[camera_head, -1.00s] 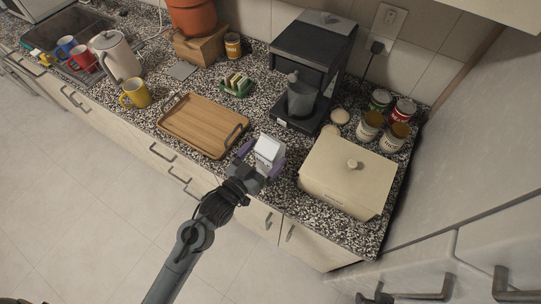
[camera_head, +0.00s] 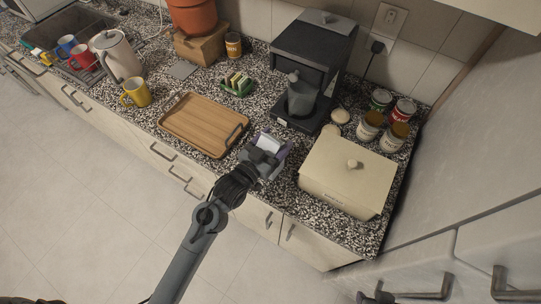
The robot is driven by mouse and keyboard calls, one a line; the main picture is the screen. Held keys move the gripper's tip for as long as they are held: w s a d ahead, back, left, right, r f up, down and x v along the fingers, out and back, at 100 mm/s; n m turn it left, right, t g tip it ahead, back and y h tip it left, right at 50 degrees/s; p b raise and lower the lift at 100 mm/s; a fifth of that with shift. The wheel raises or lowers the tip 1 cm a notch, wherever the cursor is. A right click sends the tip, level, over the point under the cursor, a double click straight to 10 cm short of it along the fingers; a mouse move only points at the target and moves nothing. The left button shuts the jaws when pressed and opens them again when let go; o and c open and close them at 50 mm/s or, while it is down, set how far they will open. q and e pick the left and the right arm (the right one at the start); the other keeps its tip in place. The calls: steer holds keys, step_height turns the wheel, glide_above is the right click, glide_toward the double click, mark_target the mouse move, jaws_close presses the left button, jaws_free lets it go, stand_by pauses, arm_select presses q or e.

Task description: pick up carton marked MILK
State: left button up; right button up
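The white milk carton (camera_head: 268,142) stands near the counter's front edge, between the wooden tray and the cream box. Only its upper part shows; my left gripper hides the rest and the lettering. My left gripper (camera_head: 267,150) reaches in from the front, with its purple-tinted fingers spread on either side of the carton. The fingers look wider apart than the carton, and contact cannot be made out.
A wooden tray (camera_head: 204,124) lies left of the carton and a cream lidded box (camera_head: 345,178) stands close on the right. A black coffee machine (camera_head: 312,62) stands behind. Several cans, including a red-labelled one (camera_head: 403,110), stand at the back right.

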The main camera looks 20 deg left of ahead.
arm_select(q)
jaws_close()
steer(key=shift+r, duration=0.1)
steer(key=shift+r, duration=0.1)
